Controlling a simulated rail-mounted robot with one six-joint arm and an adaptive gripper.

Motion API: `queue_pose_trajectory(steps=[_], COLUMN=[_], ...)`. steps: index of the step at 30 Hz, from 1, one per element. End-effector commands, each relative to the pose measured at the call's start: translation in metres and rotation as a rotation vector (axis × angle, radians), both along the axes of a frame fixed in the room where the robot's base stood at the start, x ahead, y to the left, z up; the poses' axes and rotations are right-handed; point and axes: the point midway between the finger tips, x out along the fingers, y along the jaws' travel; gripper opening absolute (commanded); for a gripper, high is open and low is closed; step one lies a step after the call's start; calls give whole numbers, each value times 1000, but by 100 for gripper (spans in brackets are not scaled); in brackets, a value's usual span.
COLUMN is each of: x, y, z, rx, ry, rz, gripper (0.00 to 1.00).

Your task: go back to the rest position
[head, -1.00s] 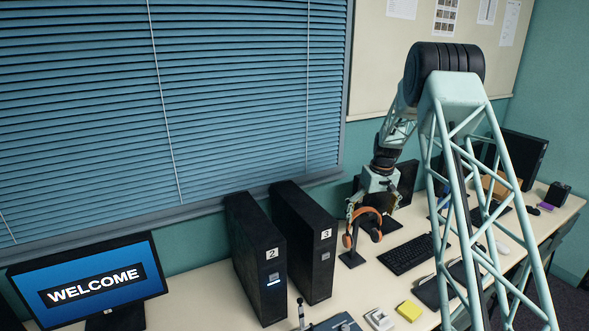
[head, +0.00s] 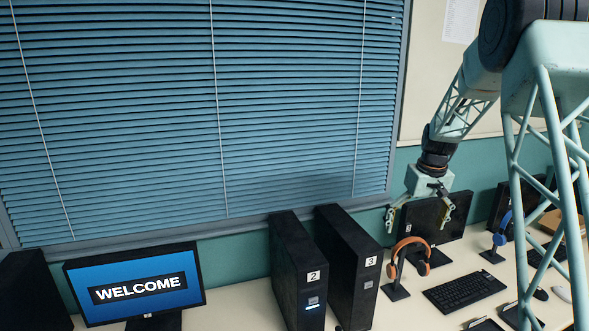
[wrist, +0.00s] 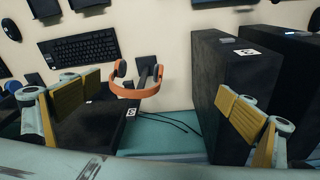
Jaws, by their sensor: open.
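My gripper (head: 421,212) is open and empty. In the head view it hangs just above the orange headphones (head: 407,256), which rest on a dark stand (head: 396,291) on the desk. The wrist view shows my gripper (wrist: 150,112) with its fingers spread wide, yellow pads apart. The orange headphones (wrist: 139,92) lie between and beyond the fingers in that view, apart from them.
Black computer towers numbered 2 (head: 301,275) and 3 (head: 350,262) stand left of the headphones. A monitor (head: 440,222) is behind my gripper. A keyboard (head: 464,292) lies in front. A WELCOME screen (head: 135,284) is at left, and blue headphones (head: 501,230) hang on the right.

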Motion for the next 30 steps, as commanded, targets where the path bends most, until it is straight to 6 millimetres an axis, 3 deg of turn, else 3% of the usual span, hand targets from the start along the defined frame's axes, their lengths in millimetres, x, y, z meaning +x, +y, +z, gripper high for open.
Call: queue_pose_trajectory(steps=[12, 30], x=[-53, -142], y=[36, 85], z=[61, 129], rx=[-2, -4], ry=[-19, -46], rz=[-5, -13], gripper=[100, 100])
